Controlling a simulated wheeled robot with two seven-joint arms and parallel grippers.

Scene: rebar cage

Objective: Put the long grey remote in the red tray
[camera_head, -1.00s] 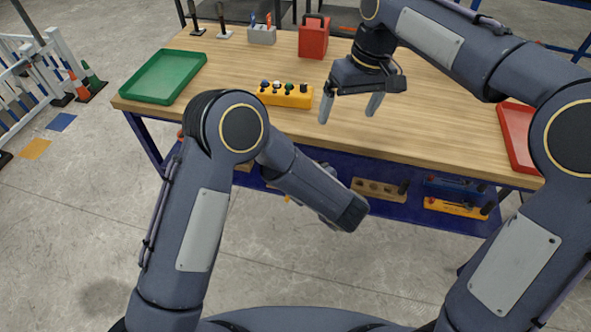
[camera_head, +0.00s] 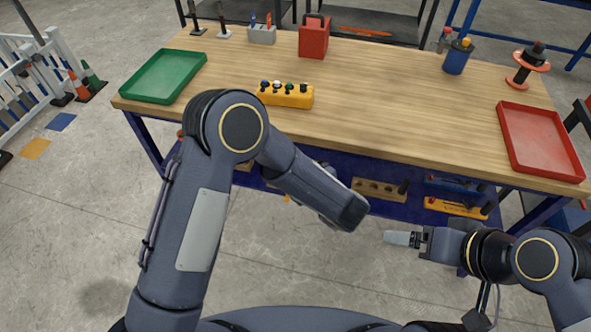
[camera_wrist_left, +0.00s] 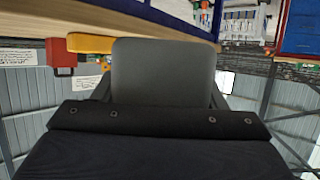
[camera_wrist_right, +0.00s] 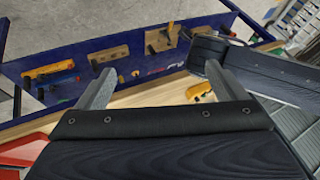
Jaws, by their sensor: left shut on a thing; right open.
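The red tray (camera_head: 541,142) lies flat and empty at the right end of the workbench. A corner of it shows at lower left in the right wrist view (camera_wrist_right: 20,152). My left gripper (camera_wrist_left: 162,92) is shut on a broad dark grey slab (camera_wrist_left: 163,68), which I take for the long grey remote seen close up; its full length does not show. In the head view my left forearm hides this gripper and most of what it holds. My right gripper (camera_head: 390,239) is open and empty, in front of the bench's near edge, left of and below the tray.
A green tray (camera_head: 165,76), a yellow button box (camera_head: 285,95), a red box (camera_head: 313,40), a blue pot (camera_head: 458,57) and a red spool (camera_head: 530,65) stand on the bench (camera_head: 400,105). The bench middle is clear.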

